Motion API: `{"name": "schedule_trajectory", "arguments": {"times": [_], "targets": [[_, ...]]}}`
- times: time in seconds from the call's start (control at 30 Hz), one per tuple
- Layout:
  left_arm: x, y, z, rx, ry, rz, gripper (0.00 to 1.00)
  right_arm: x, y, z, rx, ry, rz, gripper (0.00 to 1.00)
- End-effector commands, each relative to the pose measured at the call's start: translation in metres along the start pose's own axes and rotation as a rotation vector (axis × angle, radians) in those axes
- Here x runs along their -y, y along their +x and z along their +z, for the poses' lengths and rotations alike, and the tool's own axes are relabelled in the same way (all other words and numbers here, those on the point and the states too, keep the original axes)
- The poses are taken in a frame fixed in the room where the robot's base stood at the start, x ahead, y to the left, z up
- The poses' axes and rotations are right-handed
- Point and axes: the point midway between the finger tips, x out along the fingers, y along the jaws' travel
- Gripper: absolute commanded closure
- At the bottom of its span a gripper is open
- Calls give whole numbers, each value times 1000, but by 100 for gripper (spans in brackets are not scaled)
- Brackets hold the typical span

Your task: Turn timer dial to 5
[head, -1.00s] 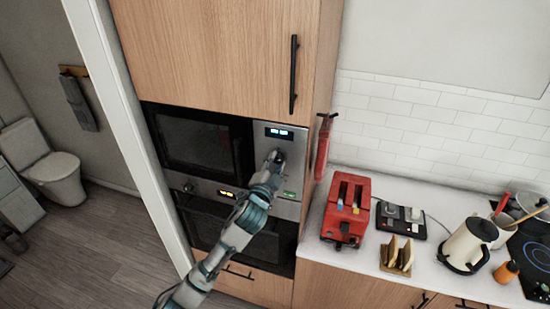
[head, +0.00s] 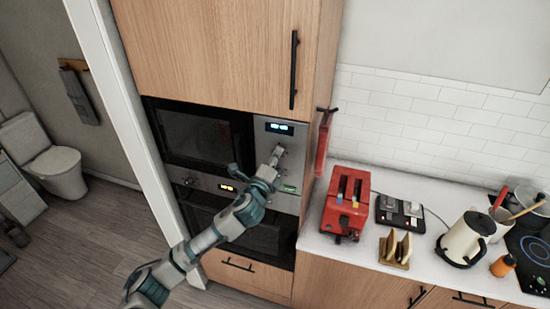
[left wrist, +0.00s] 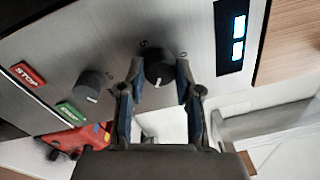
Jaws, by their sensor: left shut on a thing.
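The timer dial (left wrist: 159,68) is a round black knob on the microwave's brushed-metal panel, with a 5 and a 0 printed beside it. A pale mark shows on its lower edge in the left wrist view. My left gripper (left wrist: 160,72) is shut on this dial, one finger on each side. In the head view the left gripper (head: 277,153) reaches the panel below the lit display (head: 279,128), and it hides the dial there. My right gripper is not in view.
A second black knob (left wrist: 94,86) sits beside the dial, with a red STOP button (left wrist: 28,75) and green START button (left wrist: 69,110). The microwave (head: 195,135) is above an oven. A red toaster (head: 346,203) and kettle (head: 467,239) stand on the counter at right.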

Motion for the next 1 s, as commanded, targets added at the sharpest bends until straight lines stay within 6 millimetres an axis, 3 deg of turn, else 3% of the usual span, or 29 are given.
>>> {"name": "schedule_trajectory", "arguments": {"times": [1.0], "targets": [[-10,0,-2,-52,962,21,100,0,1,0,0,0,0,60]]}}
